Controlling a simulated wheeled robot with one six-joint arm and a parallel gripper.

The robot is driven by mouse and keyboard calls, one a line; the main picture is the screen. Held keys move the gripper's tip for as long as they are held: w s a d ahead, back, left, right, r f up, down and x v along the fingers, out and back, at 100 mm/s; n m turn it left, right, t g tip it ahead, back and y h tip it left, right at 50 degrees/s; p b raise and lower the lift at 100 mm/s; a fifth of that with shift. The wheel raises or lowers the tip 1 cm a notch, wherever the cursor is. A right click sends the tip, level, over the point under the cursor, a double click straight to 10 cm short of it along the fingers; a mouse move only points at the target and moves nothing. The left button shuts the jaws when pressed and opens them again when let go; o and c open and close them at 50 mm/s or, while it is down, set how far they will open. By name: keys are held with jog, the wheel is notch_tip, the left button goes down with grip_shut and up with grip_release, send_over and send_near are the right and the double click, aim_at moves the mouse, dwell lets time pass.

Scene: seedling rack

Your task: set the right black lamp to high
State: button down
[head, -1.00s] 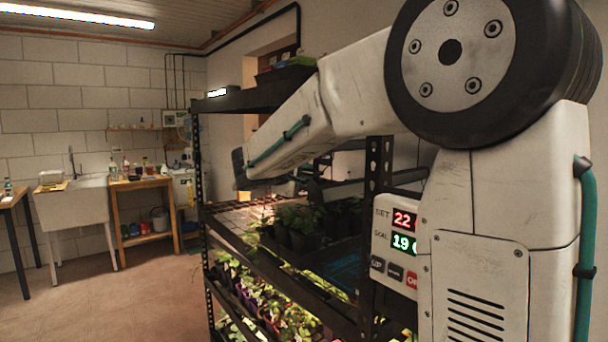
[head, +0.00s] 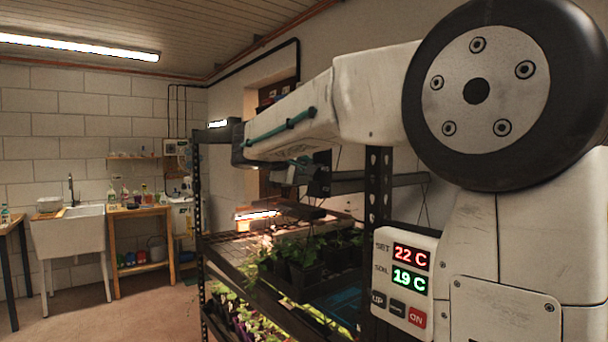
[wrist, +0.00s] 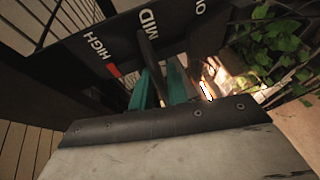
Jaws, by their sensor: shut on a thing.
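In the wrist view a black plate (wrist: 75,55) carries the words HIGH, MID and a partly cut-off LO, with a red mark beside HIGH. A dark lever (wrist: 147,48) stands out by the plate, close to MID. My gripper (wrist: 158,88) has its teal fingers on either side of this lever and is shut on it. In the head view a black lamp bar (head: 390,181) hangs at the right over the rack, just beyond the end of my arm.
The black rack (head: 197,180) holds potted seedlings (head: 300,255) on its shelves, under a lit lamp (head: 257,214). Leaves (wrist: 272,40) show close to the right of my gripper in the wrist view. A sink (head: 70,225) and wooden bench (head: 143,212) stand far left, with open floor before them.

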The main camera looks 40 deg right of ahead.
jog(key=c, duration=1.6)
grip_release()
jog(key=shift+a, duration=0.1)
jog(key=shift+o, duration=0.2)
jog(key=v, duration=0.7)
jog(key=shift+s+a, duration=0.15)
jog(key=shift+a, duration=0.2)
jog(key=shift+r, duration=0.1)
